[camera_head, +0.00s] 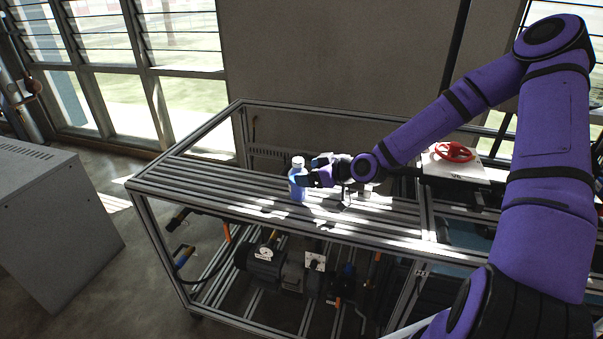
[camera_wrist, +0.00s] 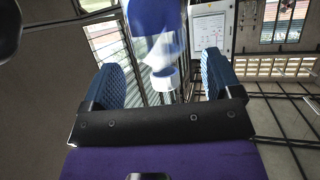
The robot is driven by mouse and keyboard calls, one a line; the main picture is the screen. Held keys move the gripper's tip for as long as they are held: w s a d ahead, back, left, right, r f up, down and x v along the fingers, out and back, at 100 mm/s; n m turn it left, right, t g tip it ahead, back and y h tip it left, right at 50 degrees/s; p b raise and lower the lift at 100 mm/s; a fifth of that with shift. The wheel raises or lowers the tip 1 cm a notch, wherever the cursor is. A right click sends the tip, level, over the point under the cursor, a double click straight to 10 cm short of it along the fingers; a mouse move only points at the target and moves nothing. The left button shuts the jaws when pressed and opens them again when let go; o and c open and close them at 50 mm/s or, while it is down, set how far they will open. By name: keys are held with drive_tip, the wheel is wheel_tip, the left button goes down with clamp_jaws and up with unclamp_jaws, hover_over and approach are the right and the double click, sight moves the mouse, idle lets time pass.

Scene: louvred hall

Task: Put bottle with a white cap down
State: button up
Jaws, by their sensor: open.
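The bottle (camera_head: 298,184) is blue with a white cap. In the head view it stands upright on the slatted top of the metal bench (camera_head: 215,180), towards its left half. My gripper (camera_head: 308,177) reaches in from the right, with its fingers at the bottle. In the wrist view the blue and white bottle (camera_wrist: 158,40) shows between the two blue padded fingers of my gripper (camera_wrist: 163,78). The fingers are spread, with visible gaps on both sides of the bottle. The bottle's far side is hidden.
A red handwheel (camera_head: 455,152) on a white box lies on the right of the bench. Motors and cables (camera_head: 275,265) fill the space under the top. A grey cabinet (camera_head: 60,220) stands at the left. The bench top left of the bottle is clear.

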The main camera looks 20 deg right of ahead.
drive_tip(key=s+d+r+g+h, duration=0.2)
drive_tip(key=s+d+g+h, duration=0.35)
drive_tip(key=s, duration=0.45)
drive_tip(key=s+r+m+h, duration=0.3)
drive_tip(key=s+r, duration=0.4)
drive_tip(key=r, duration=0.3)
drive_tip(key=s+r+m+h, duration=0.2)
drive_tip(key=s+r, duration=0.5)
drive_tip(key=r, duration=0.4)
drive_tip(key=s+r+m+y, duration=0.1)
drive_tip(key=s+r, duration=0.2)
drive_tip(key=s, duration=0.2)
drive_tip(key=s+a+r+m+y, duration=0.1)
drive_tip(key=s+r, duration=0.2)
drive_tip(key=s, duration=0.2)
drive_tip(key=shift+s+m, duration=0.35)
drive_tip(key=shift+m, duration=0.05)
